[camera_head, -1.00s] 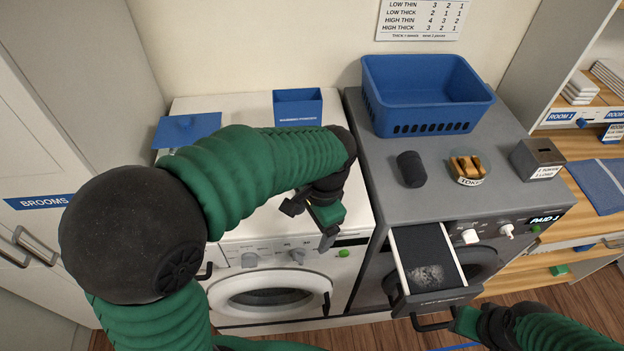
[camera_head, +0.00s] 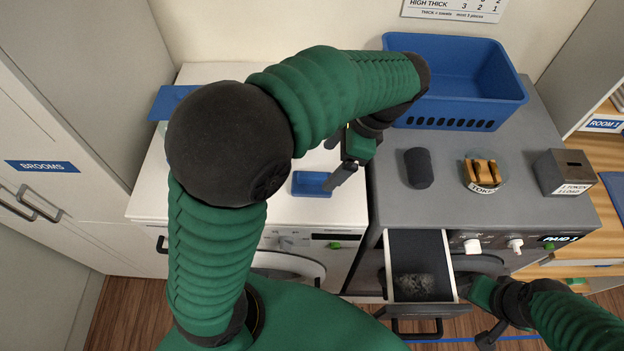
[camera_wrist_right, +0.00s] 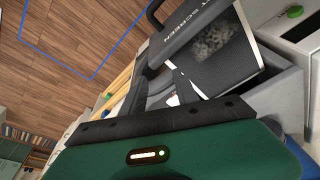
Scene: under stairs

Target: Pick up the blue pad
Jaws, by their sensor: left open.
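A small blue block-like piece (camera_head: 312,184), apparently the blue pad, lies on the front part of the white washing machine's top (camera_head: 222,80). My left gripper (camera_head: 343,173) is open and empty just right of it, fingers pointing down; I cannot tell whether one touches it. My left arm crosses over the white machine and hides much of its top.
The grey machine's top (camera_head: 440,205) holds a blue basket (camera_head: 460,116), a dark cylinder (camera_head: 418,168), a token dish (camera_head: 483,173) and a grey slotted box (camera_head: 565,171). Its open drawer (camera_head: 417,252) holds grey lint and juts out. A cabinet marked BROOMS (camera_head: 42,166) stands left.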

